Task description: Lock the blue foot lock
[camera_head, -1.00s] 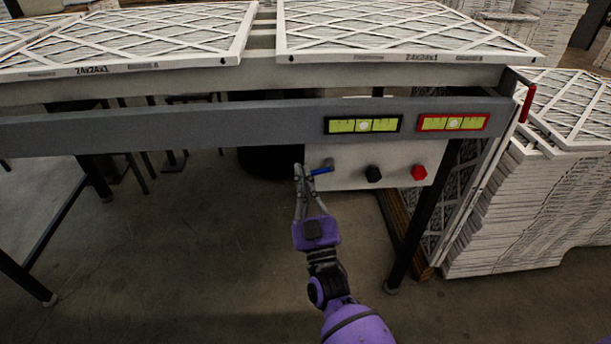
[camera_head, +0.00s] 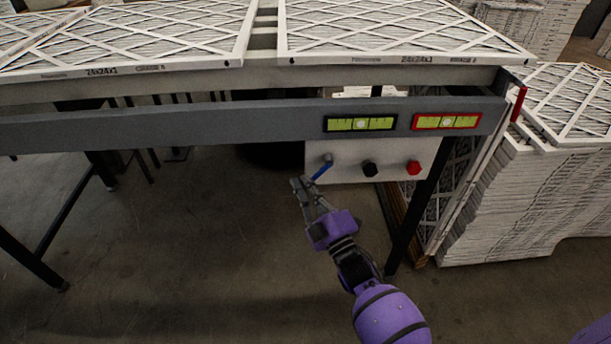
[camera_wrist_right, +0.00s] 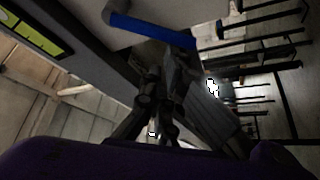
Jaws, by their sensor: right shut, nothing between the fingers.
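The blue foot lock is a small blue lever (camera_head: 322,172) on a white panel under the grey rail. It slants down to the left from a grey pivot at the panel's left side. In the right wrist view the blue lever (camera_wrist_right: 150,29) crosses the top, attached to a grey stem. My right gripper (camera_head: 300,181) is shut and empty, just left of and slightly below the lever's lower end. In the wrist view its dark fingers reach up close to the lever; whether they touch it I cannot tell. My left gripper is not in view.
Two levels, black-framed (camera_head: 360,124) and red-framed (camera_head: 447,121), sit on the grey rail (camera_head: 200,125). A black table leg (camera_head: 412,218) stands right of my arm. Stacked filters (camera_head: 530,195) fill the right.

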